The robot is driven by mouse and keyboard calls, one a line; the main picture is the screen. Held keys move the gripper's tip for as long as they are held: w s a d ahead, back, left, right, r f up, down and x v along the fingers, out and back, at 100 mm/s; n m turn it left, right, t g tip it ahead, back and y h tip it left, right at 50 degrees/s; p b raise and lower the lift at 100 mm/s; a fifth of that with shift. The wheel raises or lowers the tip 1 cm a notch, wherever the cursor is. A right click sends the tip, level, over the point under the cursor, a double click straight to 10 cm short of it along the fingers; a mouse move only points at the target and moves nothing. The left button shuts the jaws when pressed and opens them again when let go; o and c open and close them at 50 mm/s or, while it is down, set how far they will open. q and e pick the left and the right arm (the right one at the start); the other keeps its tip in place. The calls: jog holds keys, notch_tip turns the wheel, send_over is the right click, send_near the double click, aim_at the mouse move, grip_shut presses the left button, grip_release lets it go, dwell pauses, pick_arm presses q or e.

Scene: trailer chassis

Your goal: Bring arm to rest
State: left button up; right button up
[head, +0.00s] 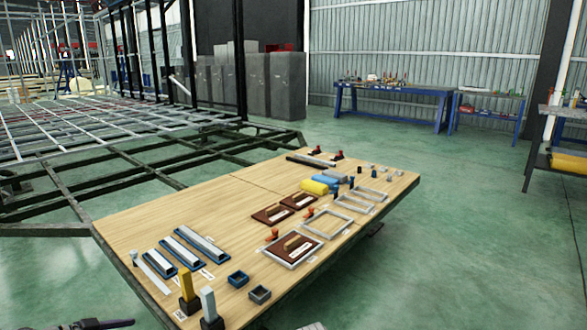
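A dark part (95,324) pokes in at the bottom left edge and seems to be my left gripper. It is cut off by the frame, and whether it is open or shut does not show. A small grey sliver (313,326) at the bottom edge may be part of my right arm or gripper; too little shows to tell. Both are apart from the objects on the wooden table (150,222) in front of me. No object is seen held.
The table carries blue trays with metal bars (200,243), upright yellow (187,284) and white (208,303) blocks, brown boards (272,214), grey frames (328,222) and yellow and blue rolls (314,187). A dark trailer chassis (110,160) stands behind left. Green floor (480,240) is clear at right.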

pick_arm(q)
jog(key=s+d+f+n+g+y, duration=0.1)
jog(key=d+f+g, duration=0.3)
jog(key=d, duration=0.7)
jog(key=d+f+g+y, duration=0.1)
jog(key=d+f+g, duration=0.25)
jog(key=d, duration=0.65)
jog(key=s+d+f+n+g+y, duration=0.3)
jog(key=s+d+y, duration=0.5)
jog(key=d, duration=0.6)
notch_tip(320, 180, up, 37)
jog(key=t+p, duration=0.1)
jog(key=p, duration=3.7)
jog(key=shift+s+r+h, duration=0.15)
jog(key=shift+s+h, duration=0.2)
jog(key=shift+h, duration=0.05)
jog(key=shift+o, duration=0.2)
jog(key=shift+a, duration=0.1)
